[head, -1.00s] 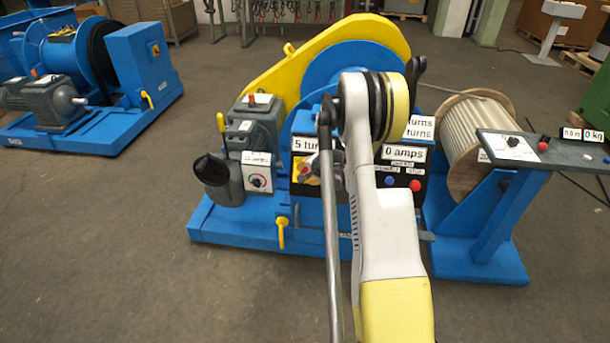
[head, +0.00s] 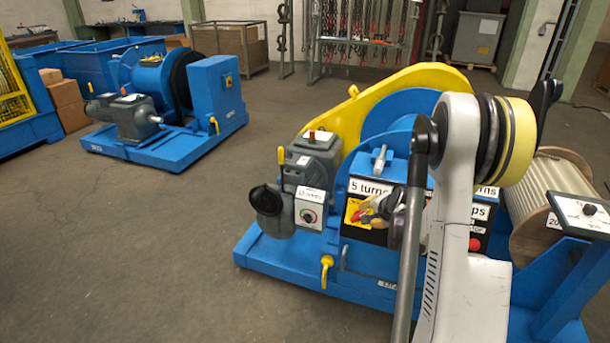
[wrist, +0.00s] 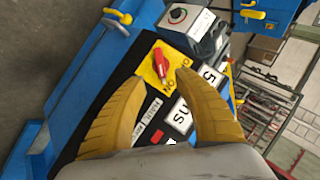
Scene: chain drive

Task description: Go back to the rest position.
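My gripper (wrist: 155,82) shows in the wrist view with its two yellow fingers spread apart and nothing between their tips. Beyond the tips is a red rotary switch (wrist: 162,66) on a yellow plate (wrist: 150,77), on the black panel of the blue winch machine. I cannot tell the exact gap between fingers and switch. In the head view my white arm crosses in front of the panel and hides part of it. The yellow plate (head: 353,213) shows there beside the arm, under the "5 turns" label (head: 369,188).
The blue winch (head: 300,262) with its yellow guard (head: 375,90) stands close in front. A grey control box (head: 309,209) with a dial sits left of the panel. A rope drum (head: 545,195) is at right. A second blue machine (head: 165,110) stands farther left. Open floor lies front left.

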